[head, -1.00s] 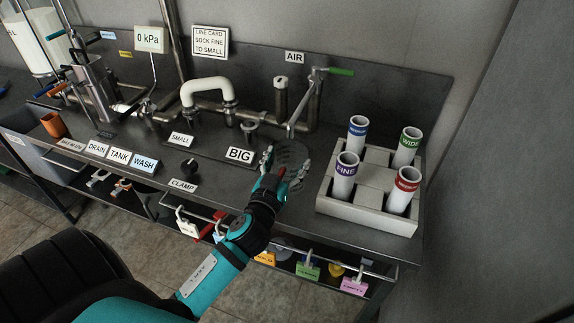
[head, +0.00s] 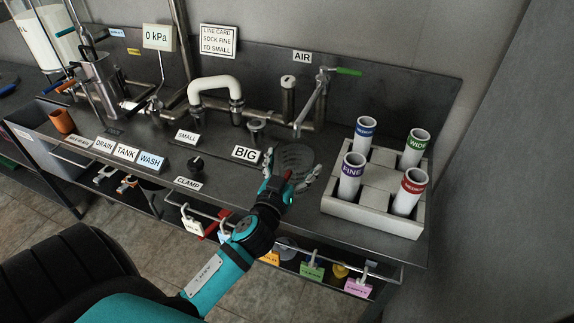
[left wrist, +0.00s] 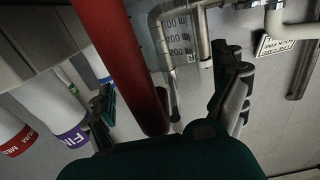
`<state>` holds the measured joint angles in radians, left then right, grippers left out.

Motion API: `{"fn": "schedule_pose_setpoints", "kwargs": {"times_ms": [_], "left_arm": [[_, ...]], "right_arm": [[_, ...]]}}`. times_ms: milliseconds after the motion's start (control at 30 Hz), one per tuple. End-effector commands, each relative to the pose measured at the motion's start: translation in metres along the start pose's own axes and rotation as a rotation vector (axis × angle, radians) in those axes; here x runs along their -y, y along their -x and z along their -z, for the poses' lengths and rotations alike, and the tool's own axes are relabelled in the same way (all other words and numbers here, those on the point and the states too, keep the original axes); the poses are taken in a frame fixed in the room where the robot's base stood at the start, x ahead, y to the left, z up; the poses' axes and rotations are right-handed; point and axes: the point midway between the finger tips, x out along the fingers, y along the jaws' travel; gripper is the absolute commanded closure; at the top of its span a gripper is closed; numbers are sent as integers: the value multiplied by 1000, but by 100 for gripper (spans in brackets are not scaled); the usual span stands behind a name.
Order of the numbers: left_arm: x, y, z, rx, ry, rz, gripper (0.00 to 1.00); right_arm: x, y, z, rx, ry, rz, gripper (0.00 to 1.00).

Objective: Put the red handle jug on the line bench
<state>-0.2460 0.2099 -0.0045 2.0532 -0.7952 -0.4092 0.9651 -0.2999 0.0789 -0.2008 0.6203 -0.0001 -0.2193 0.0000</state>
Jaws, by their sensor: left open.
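The red handle (left wrist: 128,55) is a thick red bar in the left wrist view, running down between my left gripper's fingers. A see-through wall with measuring marks (left wrist: 175,40), seemingly the jug's body, shows behind it. In the head view a small piece of red handle (head: 287,175) shows at my left gripper (head: 290,168), over the line bench (head: 228,183) right of the BIG label. The gripper is open, its fingers on either side of the handle. The clear body is hard to make out there, and its base contact cannot be told. My right gripper is not in view.
A pale rack (head: 372,212) with several labelled tubes stands close on the right. The AIR pipe with a green lever (head: 347,71) rises behind the gripper. The CLAMP knob (head: 196,164) and a white curved pipe (head: 215,84) are to the left. Coloured tags hang below the front edge.

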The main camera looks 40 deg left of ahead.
Motion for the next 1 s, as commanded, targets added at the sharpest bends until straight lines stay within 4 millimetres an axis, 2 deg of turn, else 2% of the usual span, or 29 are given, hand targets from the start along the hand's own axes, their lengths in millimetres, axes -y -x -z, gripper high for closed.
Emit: {"fn": "schedule_pose_setpoints", "kwargs": {"times_ms": [167, 400, 600, 767, 1000], "left_arm": [[0, 28, -3, 3, 3, -1, 4], [0, 81, -4, 4, 3, 2, 4], [0, 110, -2, 0, 2, 1, 4], [0, 119, 0, -2, 0, 1, 4], [0, 120, 1, -2, 0, 0, 4]], "right_arm": [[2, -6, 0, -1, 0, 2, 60], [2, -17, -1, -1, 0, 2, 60], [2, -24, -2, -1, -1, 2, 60], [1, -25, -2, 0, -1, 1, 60], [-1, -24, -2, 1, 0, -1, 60]]}}
